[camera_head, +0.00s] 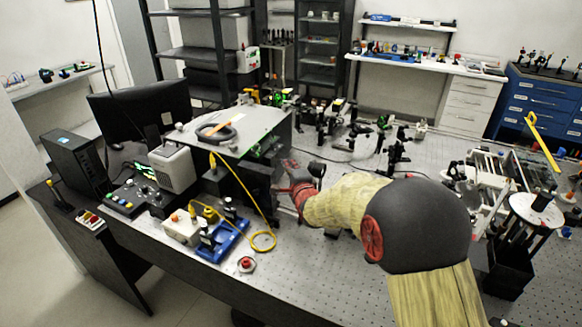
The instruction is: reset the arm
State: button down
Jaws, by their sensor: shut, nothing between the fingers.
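My arm reaches in from the lower right over the perforated optical bench (330,285). My gripper (287,165) is at the far end of the red wrist, beside the right side of the dark box under the glass-topped plate. It is small in this view and partly lost against the dark equipment behind it. It is shut, and I see nothing held in it. I cannot tell whether it touches the dark box. My wrist and forearm hide part of the bench.
A glass-topped plate (245,135) bears a ring-shaped part. A yellow cable (245,190) loops onto the bench near a blue tray (222,246) and a red button (246,264). A monitor (140,110) stands left. Several optical mounts (398,150) stand behind my arm. The front middle is clear.

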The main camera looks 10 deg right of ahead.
jog(key=shift+s+f, duration=0.1)
jog(key=shift+s, duration=0.05)
jog(key=s+d+r+n+g, duration=0.1)
jog(key=s+r+n+g, duration=0.15)
jog(key=s, duration=0.45)
jog(key=s+d+r+n+g+h, duration=0.1)
jog(key=s+r+n, duration=0.25)
jog(key=s, duration=0.35)
jog(key=s+d+r+n+g, duration=0.1)
jog(key=s+r+n+g, duration=0.15)
jog(key=s, duration=0.45)
jog(key=s+f+n+g, duration=0.2)
jog(key=s+n, duration=0.3)
jog(key=s, duration=0.9)
jog(key=s+f+n+g, duration=0.2)
jog(key=s+n, duration=0.3)
jog(key=s, duration=1)
jog(key=shift+s+d+f+g, duration=0.15)
jog(key=shift+d+f+g, duration=0.25)
jog(key=shift+d+g, duration=0.1)
